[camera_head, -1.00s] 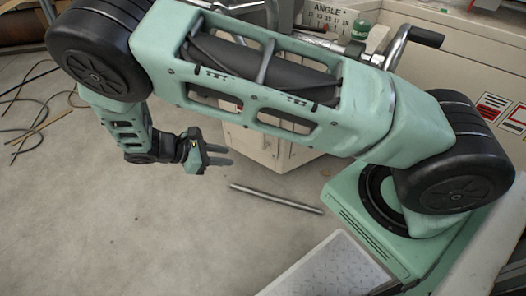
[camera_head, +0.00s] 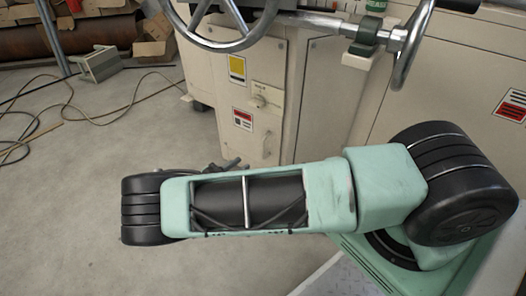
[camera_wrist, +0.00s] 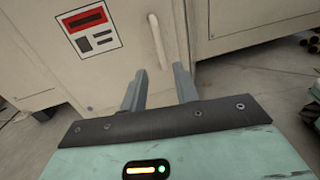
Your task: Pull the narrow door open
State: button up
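The narrow door (camera_head: 255,130) is a cream panel on the front of the machine, low under the large handwheel. In the wrist view the door (camera_wrist: 132,48) fills the upper middle, with a red-and-white label on it. Its upright bar handle (camera_wrist: 158,40) stands to the right of the label; in the head view the handle (camera_head: 266,146) is small and low. The door looks shut. My gripper (camera_wrist: 160,70) is open and empty, its fingertips just below the handle in the picture; contact is not visible. In the head view my gripper (camera_head: 230,163) is mostly hidden behind my arm.
A handwheel (camera_head: 222,22) and a smaller crank wheel (camera_head: 410,45) stick out above the door. Cables (camera_head: 60,115) lie on the floor at left. The floor before the door is open.

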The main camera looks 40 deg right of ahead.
aim_at(263, 156)
jog(key=d, duration=0.3)
jog(key=w+d+b, duration=0.1)
jog(key=d, duration=0.3)
jog(key=d+b, duration=0.1)
jog(key=d, duration=0.3)
jog(key=shift+w+d, duration=0.2)
jog(key=shift+w, duration=0.2)
grip_shut()
